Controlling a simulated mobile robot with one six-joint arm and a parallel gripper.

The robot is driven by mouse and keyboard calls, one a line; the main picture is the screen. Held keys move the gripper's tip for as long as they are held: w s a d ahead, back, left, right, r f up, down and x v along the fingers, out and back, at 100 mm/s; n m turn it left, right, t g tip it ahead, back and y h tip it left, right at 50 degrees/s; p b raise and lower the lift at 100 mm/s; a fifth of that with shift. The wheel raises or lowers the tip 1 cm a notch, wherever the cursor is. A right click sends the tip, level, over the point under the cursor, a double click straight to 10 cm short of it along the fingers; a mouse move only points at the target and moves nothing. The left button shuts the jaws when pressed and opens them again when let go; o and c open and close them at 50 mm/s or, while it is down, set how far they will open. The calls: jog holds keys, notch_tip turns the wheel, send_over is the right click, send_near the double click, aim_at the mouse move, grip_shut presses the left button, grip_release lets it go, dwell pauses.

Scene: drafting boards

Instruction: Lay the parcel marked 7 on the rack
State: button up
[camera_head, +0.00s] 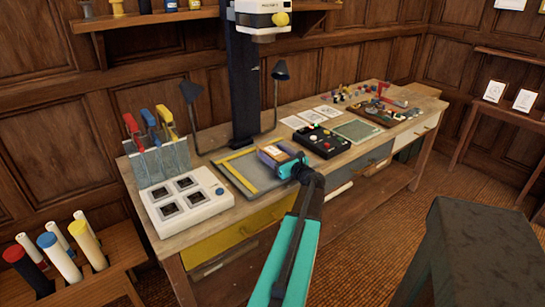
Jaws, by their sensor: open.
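My gripper (290,167) is at the end of my teal and black arm, over the front right of the drafting board (236,168) on the bench. It is open. A small purple-sided box with a pale top (275,152) is right at the gripper, on its far left side. Whether the jaws touch or straddle it, I cannot tell. No number 7 is readable on it or elsewhere. No rack is clearly identifiable; a slotted grey holder (160,166) with red, blue and yellow handled tools stands at the bench's left end.
A white panel with dark squares (183,199) lies left of the board. A black control box (322,141) sits to its right. A dark column (242,85) rises behind. A wooden stand (122,262) holds rolled tubes at lower left. A dark stool (470,250) stands at right.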

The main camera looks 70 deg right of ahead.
aim_at(273, 150)
jog(key=shift+w+d, duration=0.15)
jog(key=shift+w, duration=0.05)
dwell(0.4)
jog(key=c, duration=1.6)
jog(key=shift+r, duration=0.15)
jog(key=shift+r, duration=0.7)
notch_tip(273, 150, up, 2)
jog(key=shift+b, duration=0.3)
jog(key=a+r, duration=0.1)
jog(key=a, duration=1.2)
jog(key=shift+s+a+r, duration=0.25)
jog(key=shift+s, duration=0.1)
